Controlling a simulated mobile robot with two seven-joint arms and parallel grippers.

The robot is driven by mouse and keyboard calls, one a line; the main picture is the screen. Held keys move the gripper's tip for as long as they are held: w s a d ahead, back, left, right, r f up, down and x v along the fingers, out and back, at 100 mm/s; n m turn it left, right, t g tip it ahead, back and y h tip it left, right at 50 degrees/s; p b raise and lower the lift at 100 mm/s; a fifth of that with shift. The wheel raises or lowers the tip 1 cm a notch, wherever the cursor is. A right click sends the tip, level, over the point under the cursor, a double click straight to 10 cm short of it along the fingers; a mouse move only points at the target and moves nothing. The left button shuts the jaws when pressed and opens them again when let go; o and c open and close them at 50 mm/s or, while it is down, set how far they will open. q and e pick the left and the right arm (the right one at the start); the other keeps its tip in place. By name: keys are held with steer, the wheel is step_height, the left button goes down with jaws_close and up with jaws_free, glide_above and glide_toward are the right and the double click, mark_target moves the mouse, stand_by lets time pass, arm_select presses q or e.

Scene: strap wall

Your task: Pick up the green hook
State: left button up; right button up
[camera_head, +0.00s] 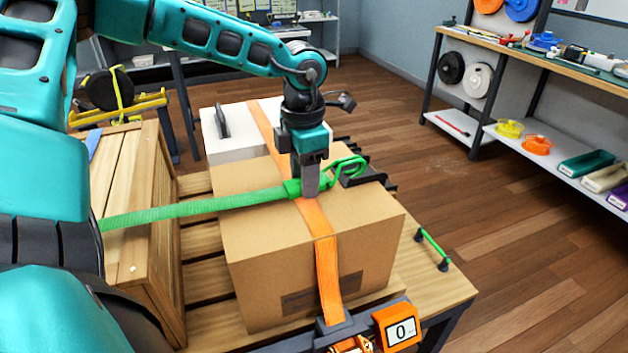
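The green hook (346,168) is a bent loop at the right end of a green strap (200,207). It is at the top of a large cardboard box (310,255). The strap runs left from it toward a wooden crate (126,200). My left gripper (311,188) points down at the hook's strap end, and green shows on both sides of its finger. The fingers line up in this view, so I cannot tell if they are closed on it. My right gripper is not in view.
An orange strap (316,222) crosses the box beneath my gripper. A white case (228,135) stands behind. A green bar (433,245) is on the wooden platform's right. Floor to the right is clear up to the shelves.

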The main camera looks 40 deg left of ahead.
arm_select(q)
steer(key=c, duration=0.7)
steer(key=shift+o, duration=0.2)
steer(key=shift+r, duration=0.15)
step_height(320, 180, up, 20)
steer(key=p, duration=0.1)
steer(key=shift+p, duration=0.4)
